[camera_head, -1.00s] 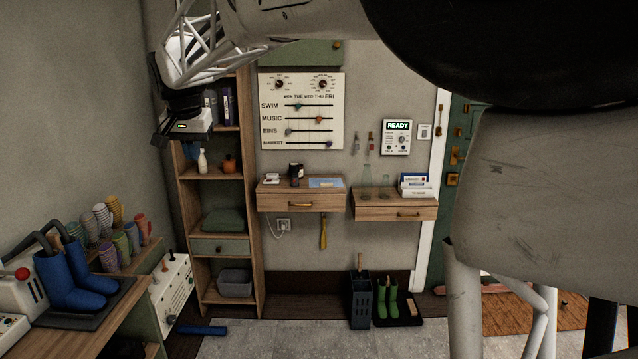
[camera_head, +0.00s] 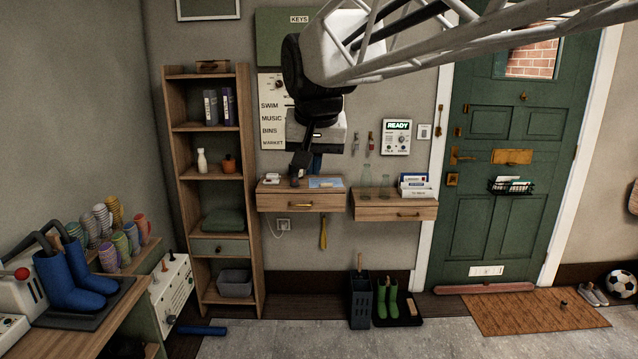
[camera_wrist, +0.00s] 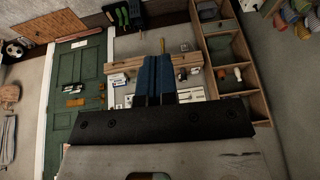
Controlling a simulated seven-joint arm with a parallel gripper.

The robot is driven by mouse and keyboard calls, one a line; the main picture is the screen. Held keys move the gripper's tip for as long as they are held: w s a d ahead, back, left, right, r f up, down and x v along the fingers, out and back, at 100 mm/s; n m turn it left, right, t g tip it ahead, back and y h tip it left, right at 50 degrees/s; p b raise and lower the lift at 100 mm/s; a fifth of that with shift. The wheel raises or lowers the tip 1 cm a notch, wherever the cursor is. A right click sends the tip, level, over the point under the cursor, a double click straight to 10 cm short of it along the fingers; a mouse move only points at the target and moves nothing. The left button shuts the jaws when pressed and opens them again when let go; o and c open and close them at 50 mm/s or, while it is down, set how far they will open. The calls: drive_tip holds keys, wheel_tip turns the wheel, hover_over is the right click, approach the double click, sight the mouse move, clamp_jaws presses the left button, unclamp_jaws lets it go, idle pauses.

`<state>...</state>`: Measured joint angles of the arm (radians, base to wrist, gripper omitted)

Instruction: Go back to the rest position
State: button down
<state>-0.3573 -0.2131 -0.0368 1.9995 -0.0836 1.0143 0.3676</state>
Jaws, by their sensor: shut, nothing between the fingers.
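My gripper (camera_head: 298,176) hangs in front of the wall board (camera_head: 271,108) and above the left wooden wall drawer (camera_head: 275,203) in the head view. It points down and holds nothing. In the wrist view its two blue fingers (camera_wrist: 157,62) lie side by side, closed together. My arm reaches in from the upper right and covers most of the board's dials and sliders. The dark mug on the left drawer is largely hidden behind the gripper.
A tall shelf (camera_head: 257,255) stands left of the drawers. The right wall drawer (camera_head: 395,210) carries glass bottles and letters. Blue boots (camera_head: 68,285) stand on the bench at left. A green door (camera_head: 505,215) is at right. The floor in the middle is clear.

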drive_tip(key=s+d+f, duration=0.5)
drive_tip(key=s+d, duration=0.1)
drive_tip(key=s, duration=0.3)
drive_tip(key=s+d+f+t, duration=0.1)
drive_tip(key=s+d+f, duration=0.3)
drive_tip(key=s+d, duration=0.4)
drive_tip(key=s+d+f, duration=0.5)
drive_tip(key=s, duration=0.5)
wheel_tip(320, 180, down, 9)
drive_tip(key=w+g, duration=0.1)
drive_tip(key=g, duration=0.1)
drive_tip(key=shift+w+d+g+h, duration=0.25)
drive_tip(key=shift+w+g+h, duration=0.1)
drive_tip(key=shift+g+h, duration=0.05)
drive_tip(key=shift+r, duration=0.1)
idle(0.4)
